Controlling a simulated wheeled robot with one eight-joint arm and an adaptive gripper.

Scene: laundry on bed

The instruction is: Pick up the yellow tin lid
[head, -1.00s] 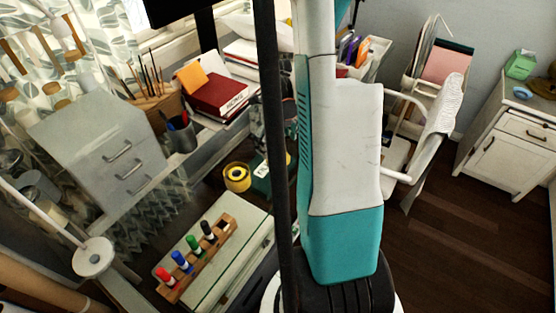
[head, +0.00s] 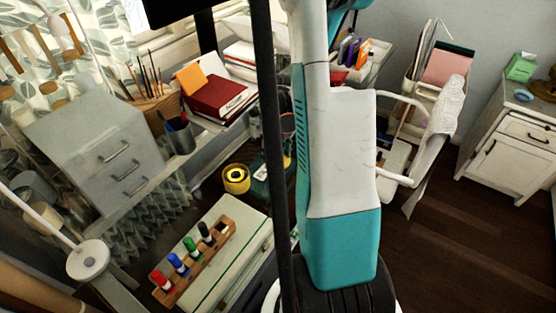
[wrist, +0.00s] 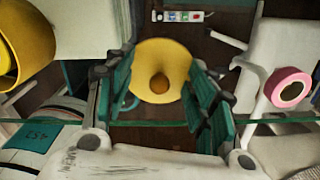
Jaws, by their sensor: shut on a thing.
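The yellow tin lid (wrist: 163,58) shows in the wrist view as a round yellow piece with a brown knob in its middle. It sits between the teal fingers of my gripper (wrist: 160,84), which is shut on it. The lid's outer face with the knob is toward the wrist camera, and its sides are partly hidden by the fingers.
A grey drawer unit (head: 100,150) stands left, a white cabinet (head: 505,150) right. The wrist view shows a pink roll (wrist: 288,88) and power strip (wrist: 180,16). Dark floor is clear at right.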

